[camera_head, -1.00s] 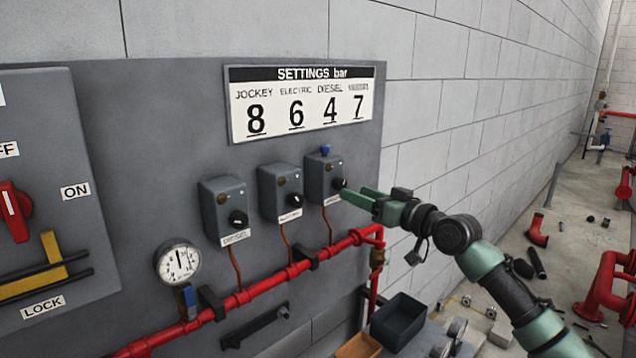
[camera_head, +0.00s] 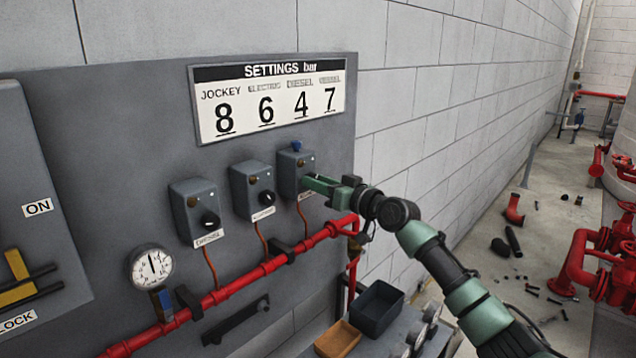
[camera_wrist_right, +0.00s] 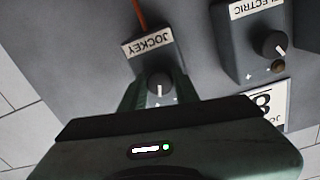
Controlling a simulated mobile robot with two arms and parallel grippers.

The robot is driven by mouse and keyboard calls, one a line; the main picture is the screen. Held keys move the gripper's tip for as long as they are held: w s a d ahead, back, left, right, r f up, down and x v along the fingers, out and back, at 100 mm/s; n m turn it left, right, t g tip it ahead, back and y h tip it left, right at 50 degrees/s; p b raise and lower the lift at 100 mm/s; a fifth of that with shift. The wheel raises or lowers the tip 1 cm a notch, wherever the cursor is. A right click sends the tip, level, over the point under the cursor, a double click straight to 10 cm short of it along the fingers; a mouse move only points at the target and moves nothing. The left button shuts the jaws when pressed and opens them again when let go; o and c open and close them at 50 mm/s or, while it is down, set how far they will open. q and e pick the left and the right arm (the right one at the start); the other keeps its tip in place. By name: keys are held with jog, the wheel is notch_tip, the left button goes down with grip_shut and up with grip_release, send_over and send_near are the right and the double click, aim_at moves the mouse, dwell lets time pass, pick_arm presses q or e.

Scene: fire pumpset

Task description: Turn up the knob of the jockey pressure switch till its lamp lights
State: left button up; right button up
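The jockey pressure switch (camera_head: 288,178) is the rightmost of three grey boxes on the panel. Its lamp (camera_head: 283,169) looks dull brown and unlit in the head view. Its black knob (camera_wrist_right: 158,83) shows in the wrist view below the upside-down JOCKEY label (camera_wrist_right: 148,44), with a white pointer mark. My right gripper (camera_head: 310,183) is at the front of this switch. In the wrist view its two green fingers (camera_wrist_right: 158,92) stand on either side of the knob, seemingly with small gaps. The knob is hidden behind the fingers in the head view. My left gripper is out of view.
The electric switch (camera_head: 247,194) and the diesel switch (camera_head: 191,217) sit to the left. The settings board (camera_head: 272,97) above reads jockey 8. A red pipe (camera_head: 235,286) and gauge (camera_head: 151,266) lie below. A dark bin (camera_head: 376,309) stands lower right.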

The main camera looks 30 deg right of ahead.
grip_shut()
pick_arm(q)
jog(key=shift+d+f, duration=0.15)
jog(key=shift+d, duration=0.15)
pick_arm(e)
jog(key=shift+r+m, duration=0.1)
jog(key=shift+m, duration=0.4)
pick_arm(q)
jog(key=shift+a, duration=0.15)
pick_arm(e)
jog(key=o, duration=1.1)
grip_release()
pick_arm(q)
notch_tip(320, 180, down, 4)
jog(key=b, duration=0.3)
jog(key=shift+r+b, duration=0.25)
jog(key=shift+b, duration=0.15)
pick_arm(e)
jog(key=v, duration=0.7)
jog(key=shift+s+d, duration=0.2)
jog(key=shift+s, duration=0.15)
